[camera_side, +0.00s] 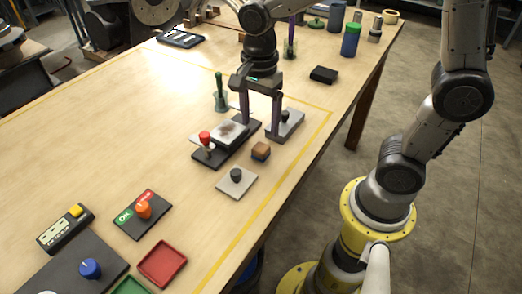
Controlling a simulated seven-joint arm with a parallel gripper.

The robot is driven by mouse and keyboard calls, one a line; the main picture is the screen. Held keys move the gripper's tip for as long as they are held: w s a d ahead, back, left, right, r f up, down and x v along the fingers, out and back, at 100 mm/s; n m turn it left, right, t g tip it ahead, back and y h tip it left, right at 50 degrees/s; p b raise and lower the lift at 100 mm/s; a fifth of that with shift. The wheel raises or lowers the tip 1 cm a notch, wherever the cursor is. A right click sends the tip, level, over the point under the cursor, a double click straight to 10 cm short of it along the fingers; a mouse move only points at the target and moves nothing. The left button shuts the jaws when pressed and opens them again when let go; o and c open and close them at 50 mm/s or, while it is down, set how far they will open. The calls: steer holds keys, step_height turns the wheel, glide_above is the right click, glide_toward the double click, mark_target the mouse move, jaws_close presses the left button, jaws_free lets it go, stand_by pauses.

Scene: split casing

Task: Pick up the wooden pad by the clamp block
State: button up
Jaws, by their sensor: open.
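The wooden pad (260,150) is a small brown block with a darker lower part, resting on the table. A dark fixture (232,142) with a red-topped knob (204,138) and a pale plate (229,133) lies to its left. I cannot tell which of these is the clamp block. My gripper (260,129) points down with its two fingers apart and nothing between them. It appears above and behind the pad, near the fixture and the grey block; its exact height is unclear.
A pale plate with a black knob (236,179) lies in front of the pad. A green-handled tool (220,92) stands behind the fixture. A black box (323,75) and a blue-green canister (350,40) stand farther back.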

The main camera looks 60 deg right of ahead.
mark_target(261, 147)
steer(key=shift+d+f, duration=0.15)
steer(key=shift+f, duration=3.65)
jaws_close()
